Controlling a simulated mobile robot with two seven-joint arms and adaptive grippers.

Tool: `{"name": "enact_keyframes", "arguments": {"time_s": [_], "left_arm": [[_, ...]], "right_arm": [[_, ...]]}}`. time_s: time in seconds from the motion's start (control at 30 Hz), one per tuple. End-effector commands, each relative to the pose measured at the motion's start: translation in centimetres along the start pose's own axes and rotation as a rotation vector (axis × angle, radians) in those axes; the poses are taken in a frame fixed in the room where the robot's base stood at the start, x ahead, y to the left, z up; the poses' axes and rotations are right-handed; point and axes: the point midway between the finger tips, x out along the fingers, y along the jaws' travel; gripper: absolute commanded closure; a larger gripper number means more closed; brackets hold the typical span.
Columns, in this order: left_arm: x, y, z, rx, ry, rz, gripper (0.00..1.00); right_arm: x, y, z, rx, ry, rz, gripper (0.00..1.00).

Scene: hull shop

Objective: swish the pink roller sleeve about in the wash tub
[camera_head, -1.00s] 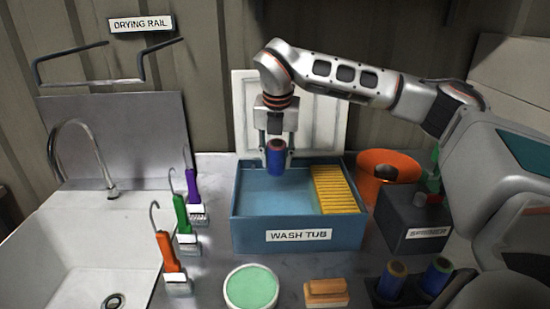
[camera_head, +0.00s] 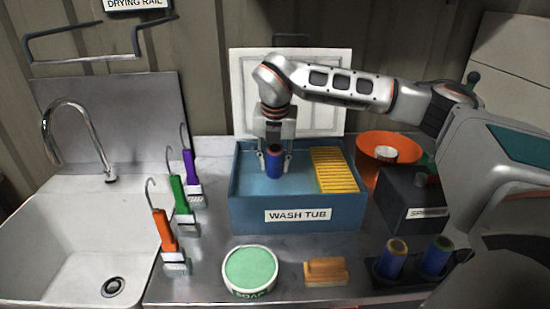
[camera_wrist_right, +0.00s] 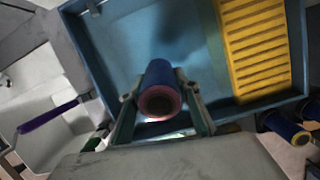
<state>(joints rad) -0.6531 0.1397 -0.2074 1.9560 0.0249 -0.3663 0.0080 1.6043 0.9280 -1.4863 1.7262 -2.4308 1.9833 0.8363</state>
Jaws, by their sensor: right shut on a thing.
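The roller sleeve (camera_head: 274,165) has a blue nap and a pink ring at its end, which shows in the wrist view (camera_wrist_right: 160,88). My right gripper (camera_head: 275,156) is shut on it, one finger on each side, and holds it upright. The sleeve is inside the outline of the blue wash tub (camera_head: 250,212), left of the yellow ribbed board (camera_head: 335,170). Whether its lower end touches the water or tub floor I cannot tell. My left gripper is not in view.
An orange bucket (camera_head: 375,170) and a dark spinner box (camera_head: 405,200) stand right of the tub. Two more blue sleeves (camera_head: 393,260) stand front right. A soap tub (camera_head: 250,268) and wooden brush (camera_head: 326,270) lie in front. Hooked brushes (camera_head: 178,200) and a sink (camera_head: 90,240) are left.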

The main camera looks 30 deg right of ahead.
Motion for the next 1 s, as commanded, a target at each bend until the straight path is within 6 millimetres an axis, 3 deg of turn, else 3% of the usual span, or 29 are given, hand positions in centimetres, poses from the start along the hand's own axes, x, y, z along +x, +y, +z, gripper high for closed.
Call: {"name": "enact_keyframes", "arguments": {"time_s": [0.27, 1.0], "left_arm": [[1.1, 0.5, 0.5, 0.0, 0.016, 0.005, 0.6], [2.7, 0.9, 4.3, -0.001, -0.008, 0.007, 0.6]], "right_arm": [[2.7, -0.1, -0.7, 0.001, 0.001, -0.001, 0.88], [8.5, -0.4, -2.2, 0.0, 0.001, -0.001, 0.88]]}}
